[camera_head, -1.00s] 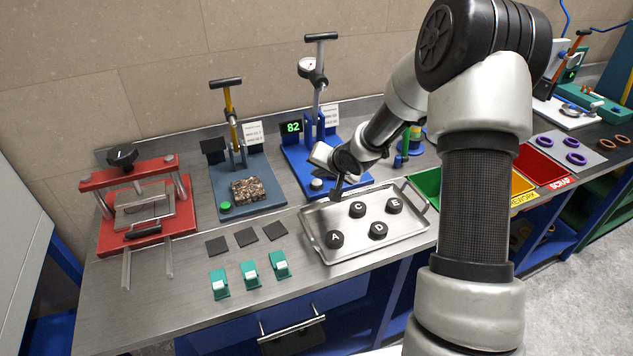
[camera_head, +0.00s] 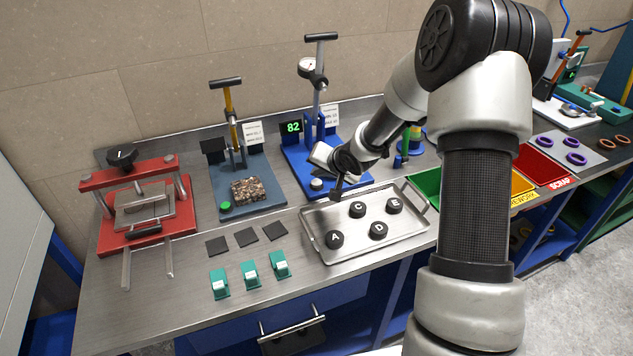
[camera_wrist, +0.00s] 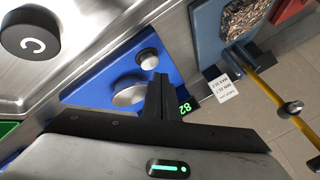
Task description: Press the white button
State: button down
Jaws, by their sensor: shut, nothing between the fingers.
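The white button (camera_head: 316,184) sits on the front left part of the blue press base (camera_head: 298,172), in a dark ring. In the wrist view the white button (camera_wrist: 149,60) shows on the blue plate, just past the fingertips and slightly to their left. My gripper (camera_head: 337,193) is shut and empty, pointing down just right of the button, near the back edge of the metal tray. In the wrist view my shut fingers (camera_wrist: 160,78) lie close to the button; I cannot tell whether they touch it. The display (camera_head: 291,127) on this press reads 82.
A metal tray (camera_head: 318,250) with several black lettered pucks lies in front of the blue press. A second press (camera_head: 255,203) with a green button (camera_head: 226,206) stands to the left. A red press (camera_head: 135,240) is at far left. The upright lever (camera_head: 318,75) rises behind.

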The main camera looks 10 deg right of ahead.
aim_at(319, 184)
jog(key=shift+f, duration=0.15)
jog(key=shift+f, duration=0.3)
jog(key=shift+f+b, duration=0.85)
dwell(0.8)
jog(key=shift+r, duration=0.1)
jog(key=shift+r+p, duration=1.15)
jog(key=shift+p, duration=0.1)
jog(key=shift+r, duration=0.1)
notch_tip(319, 184, up, 5)
jog(key=p, duration=0.4)
jog(key=shift+p, duration=0.4)
